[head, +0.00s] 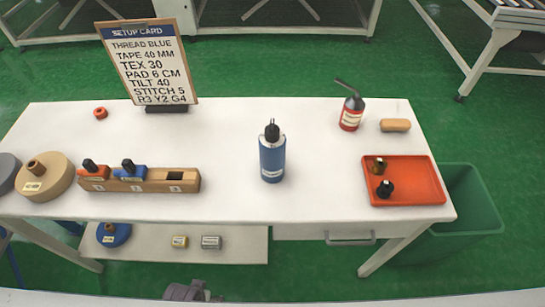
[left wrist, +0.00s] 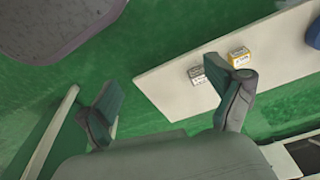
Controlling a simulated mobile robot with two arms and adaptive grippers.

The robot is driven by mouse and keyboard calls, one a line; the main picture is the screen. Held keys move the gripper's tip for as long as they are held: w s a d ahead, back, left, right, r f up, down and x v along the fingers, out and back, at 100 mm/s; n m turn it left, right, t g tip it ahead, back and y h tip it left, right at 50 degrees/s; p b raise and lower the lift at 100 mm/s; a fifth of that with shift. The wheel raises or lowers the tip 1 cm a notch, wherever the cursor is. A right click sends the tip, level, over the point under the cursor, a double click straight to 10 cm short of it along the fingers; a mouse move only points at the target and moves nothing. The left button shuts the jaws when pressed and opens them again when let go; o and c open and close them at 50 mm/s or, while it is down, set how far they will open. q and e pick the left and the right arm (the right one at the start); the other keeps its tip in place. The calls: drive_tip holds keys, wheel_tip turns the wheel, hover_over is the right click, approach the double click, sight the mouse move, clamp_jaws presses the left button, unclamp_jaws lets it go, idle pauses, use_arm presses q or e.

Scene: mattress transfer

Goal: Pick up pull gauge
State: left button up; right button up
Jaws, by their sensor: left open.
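A blue cylinder with a black, hook-like top (head: 272,158) stands upright near the middle of the white table; it looks like the pull gauge. Nothing touches it. My left gripper (left wrist: 160,82) is open and empty in the left wrist view, with green floor between its fingers. A grey part at the bottom edge of the head view (head: 190,291) appears to be this gripper, low in front of the table and well below the blue cylinder. The cylinder is not in the left wrist view. My right gripper is not in view.
On the white table (head: 225,120) are a setup card (head: 148,62), a wooden block stand (head: 150,187), a red oil can (head: 352,112) and an orange tray (head: 425,180). A lower shelf (head: 240,240) holds a yellow block (head: 180,242) and grey block (head: 211,242). Space around the cylinder is clear.

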use_arm(q)
drive_tip(key=w+d+r+t, duration=0.1)
drive_tip(key=w+r, duration=0.3)
drive_tip(key=r, duration=0.8)
drive_tip(key=n+t+h, duration=0.6)
drive_tip(key=n+t, duration=0.8)
drive_tip(key=n, duration=1.9)
approach(268, 168)
drive_tip(key=shift+s+d+r+b, duration=0.1)
drive_tip(key=shift+s+d+b, duration=0.25)
drive_tip(key=shift+s+d, duration=0.15)
drive_tip(key=shift+w+a+n, duration=0.15)
drive_tip(key=shift+a+n, duration=0.05)
drive_tip(key=shift+n, duration=0.4)
drive_tip(key=p+x, duration=0.2)
drive_tip(key=x, duration=0.7)
drive_tip(key=shift+a+p, duration=0.2)
drive_tip(key=shift+p, duration=0.1)
drive_tip(key=p+x, duration=0.1)
drive_tip(key=x, duration=0.2)
drive_tip(key=shift+w, duration=0.45)
drive_tip(key=shift+w+d, duration=0.1)
drive_tip(key=shift+w, duration=0.4)
drive_tip(key=shift+s, duration=0.1)
clamp_jaws()
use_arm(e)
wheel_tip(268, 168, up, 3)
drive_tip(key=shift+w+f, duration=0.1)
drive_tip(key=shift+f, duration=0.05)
